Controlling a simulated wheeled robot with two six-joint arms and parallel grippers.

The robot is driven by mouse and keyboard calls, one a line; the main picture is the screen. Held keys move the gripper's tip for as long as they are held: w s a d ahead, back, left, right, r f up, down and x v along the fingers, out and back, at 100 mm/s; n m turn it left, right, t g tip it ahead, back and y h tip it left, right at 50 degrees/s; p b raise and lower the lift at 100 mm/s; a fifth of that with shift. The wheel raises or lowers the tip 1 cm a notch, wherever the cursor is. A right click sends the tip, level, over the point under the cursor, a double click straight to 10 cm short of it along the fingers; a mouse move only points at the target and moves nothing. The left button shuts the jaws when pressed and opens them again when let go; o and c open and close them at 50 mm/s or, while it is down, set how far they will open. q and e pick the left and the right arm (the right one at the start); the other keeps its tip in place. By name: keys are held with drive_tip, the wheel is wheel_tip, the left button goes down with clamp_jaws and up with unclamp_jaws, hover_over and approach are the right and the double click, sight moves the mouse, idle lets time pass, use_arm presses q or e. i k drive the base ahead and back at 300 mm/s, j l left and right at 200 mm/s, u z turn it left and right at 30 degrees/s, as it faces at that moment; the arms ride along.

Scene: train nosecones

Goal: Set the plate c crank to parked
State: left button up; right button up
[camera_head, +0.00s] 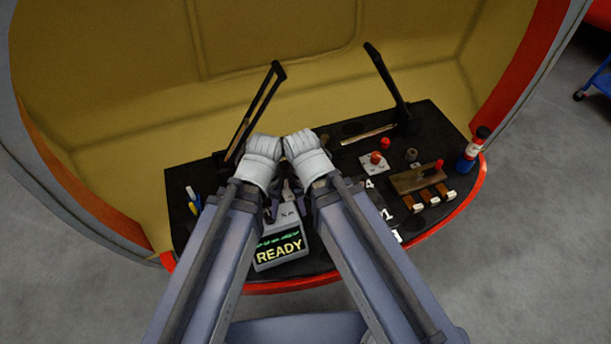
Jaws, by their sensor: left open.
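A light square plate with a red knob (375,158) lies on the black panel, right of my arms. Another red knob (385,143) stands just behind it, and a dark grey knob (411,154) is to its right. I cannot tell which of these is the plate c crank, or read its setting. My left gripper (288,190) shows small between my two forearms, above the panel, open and apart from these knobs. My right gripper is hidden behind my own arm.
A display box reading READY (279,251) stands at the front. Black upright bars (388,80) rise at the back. Pens (193,200) stand at left.

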sight(326, 137)
drive_tip(key=k, duration=1.1)
drive_tip(key=k+z, duration=0.15)
drive_tip(key=z, duration=0.6)
drive_tip(key=j+z, duration=0.1)
drive_tip(key=z, duration=0.3)
drive_tip(key=j+z, duration=0.15)
drive_tip(key=z, duration=0.2)
drive_tip(key=k+j, duration=0.1)
drive_tip(key=j, duration=1.2)
drive_tip(key=k+j, duration=0.15)
drive_tip(key=j, duration=0.55)
drive_tip(key=k+j, duration=0.1)
drive_tip(key=j, duration=0.55)
drive_tip(key=k+j, duration=0.1)
drive_tip(key=j, duration=0.55)
drive_tip(key=i+l+u, duration=0.15)
drive_tip(key=u, duration=0.25)
drive_tip(key=i+l+u, duration=0.15)
drive_tip(key=l+u, duration=0.15)
drive_tip(key=u, duration=0.15)
drive_tip(key=l+u, duration=0.25)
drive_tip(key=u, duration=0.15)
drive_tip(key=i+l, duration=0.05)
